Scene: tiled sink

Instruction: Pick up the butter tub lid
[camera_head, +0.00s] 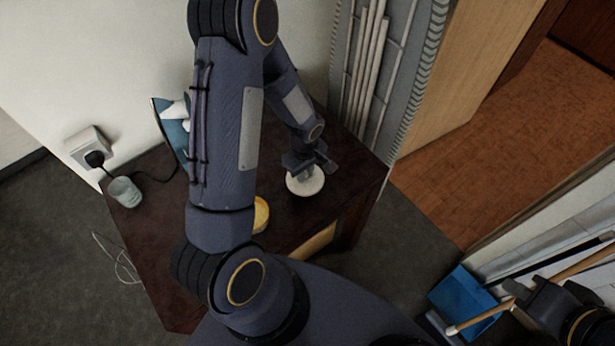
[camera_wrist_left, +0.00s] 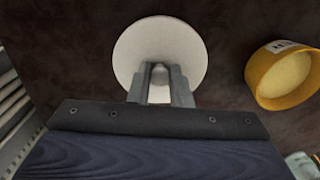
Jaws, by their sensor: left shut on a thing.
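The butter tub lid is a round white disc (camera_head: 306,186) near the back right of the dark brown table; it also shows in the left wrist view (camera_wrist_left: 188,48). My left gripper (camera_head: 306,172) comes down over the lid from above. In the wrist view its fingers (camera_wrist_left: 158,78) are closed on the lid's middle, and they hide the part they grip. I cannot tell whether the lid touches the table. The yellow butter tub (camera_head: 261,214) stands open beside it, partly behind my left arm; the wrist view shows it at right (camera_wrist_left: 284,78). My right gripper (camera_head: 517,291) is at the lower right, away from the table.
A pale green cup (camera_head: 125,192) stands at the table's left, near a wall socket (camera_head: 90,146). A blue iron (camera_head: 175,130) is partly hidden by my left arm. A blue dustpan (camera_head: 463,306) and long handles are near my right gripper. Pipes (camera_head: 366,70) run behind the table.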

